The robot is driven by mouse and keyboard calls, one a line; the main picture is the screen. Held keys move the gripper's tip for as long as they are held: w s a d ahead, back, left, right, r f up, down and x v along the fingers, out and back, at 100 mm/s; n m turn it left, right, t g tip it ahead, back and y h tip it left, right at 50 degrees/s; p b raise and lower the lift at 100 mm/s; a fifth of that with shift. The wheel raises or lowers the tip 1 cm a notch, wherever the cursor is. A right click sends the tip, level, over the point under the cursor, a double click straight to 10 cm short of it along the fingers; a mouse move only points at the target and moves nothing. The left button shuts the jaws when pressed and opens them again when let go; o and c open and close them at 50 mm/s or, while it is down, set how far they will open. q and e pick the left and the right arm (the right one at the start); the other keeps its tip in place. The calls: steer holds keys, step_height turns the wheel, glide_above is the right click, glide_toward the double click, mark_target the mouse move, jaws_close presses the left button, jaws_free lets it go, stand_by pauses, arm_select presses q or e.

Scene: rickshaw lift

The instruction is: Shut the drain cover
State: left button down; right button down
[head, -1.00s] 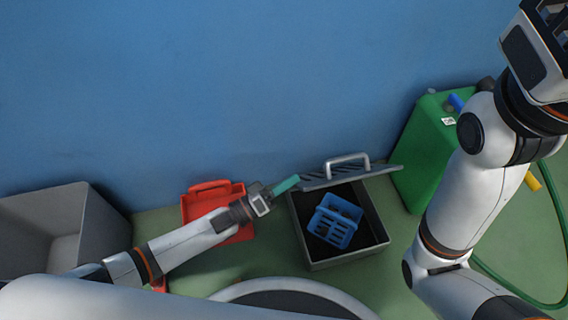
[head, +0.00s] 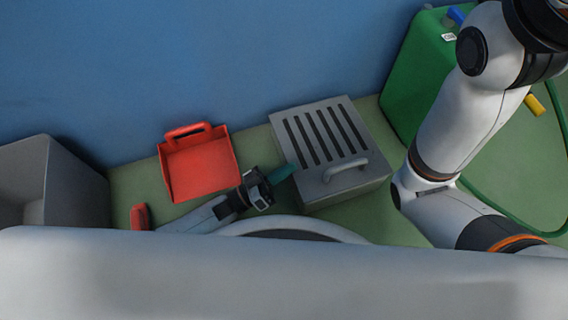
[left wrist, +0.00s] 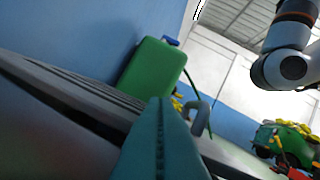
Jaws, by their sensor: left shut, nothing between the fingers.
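The grey slotted drain cover (head: 320,130) lies over the drain box (head: 348,196) in the head view, hinge side to the wall and handle (head: 346,168) to the front. In the left wrist view, the cover (left wrist: 75,88) shows nearly edge-on with a dark band under it; I cannot tell whether it lies fully flush. The blue basket inside the box is hidden. My left gripper (head: 284,173) is shut and empty, its teal fingertips by the cover's left front edge. The teal fingers fill the lower middle of the left wrist view (left wrist: 160,140). My right gripper is out of view.
A red dustpan-like tray (head: 200,168) lies left of the box. A grey bin (head: 75,190) stands at the far left. A green canister (head: 410,80) stands against the wall to the right. A green hose (head: 490,210) curves on the floor behind my right arm.

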arm_select(q)
steer(key=shift+s+f+m+g+h+b, duration=0.1)
steer(key=shift+f+m+g+h+b, duration=0.2)
steer(key=shift+f+m+b, duration=0.4)
steer(key=shift+f, duration=0.2)
steer(key=shift+s+f, duration=0.1)
steer(key=shift+f, duration=0.05)
steer(key=shift+s+a+p, duration=0.1)
steer(key=shift+a+p, duration=0.1)
steer(key=shift+p, duration=0.3)
steer(key=s+a+p, duration=0.1)
steer(key=s+a, duration=0.1)
steer(key=a, duration=0.1)
steer(key=s+a+p, duration=0.2)
steer(key=a, duration=0.2)
steer(key=s+a+p, duration=0.1)
steer(key=a+p, duration=0.1)
steer(key=a, duration=0.1)
steer(key=shift+s+a+r, duration=0.2)
steer(key=shift+s+r, duration=0.05)
steer(key=shift+s, duration=0.15)
steer(key=shift+s+a, duration=0.15)
steer(key=shift+a, duration=0.15)
